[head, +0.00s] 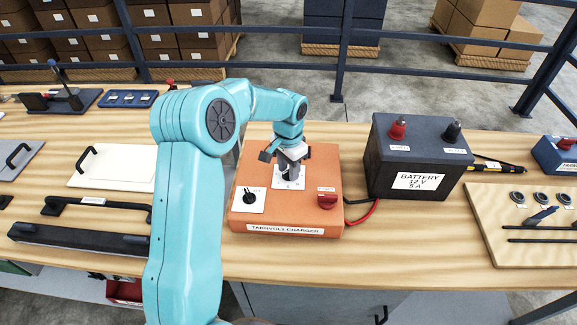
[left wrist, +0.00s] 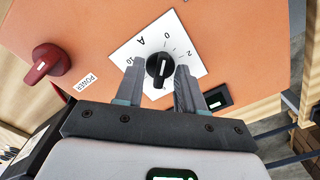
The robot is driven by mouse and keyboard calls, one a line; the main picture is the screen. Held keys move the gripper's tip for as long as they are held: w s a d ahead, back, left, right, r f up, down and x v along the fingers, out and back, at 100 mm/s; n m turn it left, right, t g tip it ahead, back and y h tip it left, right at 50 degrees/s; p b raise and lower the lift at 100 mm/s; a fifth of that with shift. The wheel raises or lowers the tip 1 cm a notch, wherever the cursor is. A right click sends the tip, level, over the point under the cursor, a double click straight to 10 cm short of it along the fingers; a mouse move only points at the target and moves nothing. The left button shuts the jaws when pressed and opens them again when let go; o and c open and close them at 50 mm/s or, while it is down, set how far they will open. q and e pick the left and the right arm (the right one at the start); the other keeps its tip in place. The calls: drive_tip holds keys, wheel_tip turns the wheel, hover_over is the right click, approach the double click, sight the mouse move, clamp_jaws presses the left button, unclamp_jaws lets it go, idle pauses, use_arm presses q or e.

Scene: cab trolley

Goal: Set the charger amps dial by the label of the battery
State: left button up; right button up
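The orange charger (head: 250,217) sits on the bench, its front strip reading "TARNVOLT CHARGER". The amps dial, a black knob (left wrist: 160,70) on a white plate (left wrist: 183,30) marked "A", has numbers around it, with 0, 2 and 10 legible. My left gripper (head: 288,172) is over this dial; in the left wrist view its fingers (left wrist: 160,88) flank the knob closely and seem to touch both sides. The pointer's exact reading is unclear. The black battery (head: 425,150) stands right of the charger, its label (head: 419,181) reading "BATTERY 12 V 5 A". My right gripper is out of view.
The charger also has a black knob (head: 249,196) at the left and a red power knob (head: 327,198) at the right. Red and black cables (head: 364,211) run between charger and battery. A wooden panel (head: 480,215) lies far right; a white board (head: 112,168) lies left.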

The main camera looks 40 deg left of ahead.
use_arm(q)
drive_tip(key=shift+w, duration=0.2)
clamp_jaws()
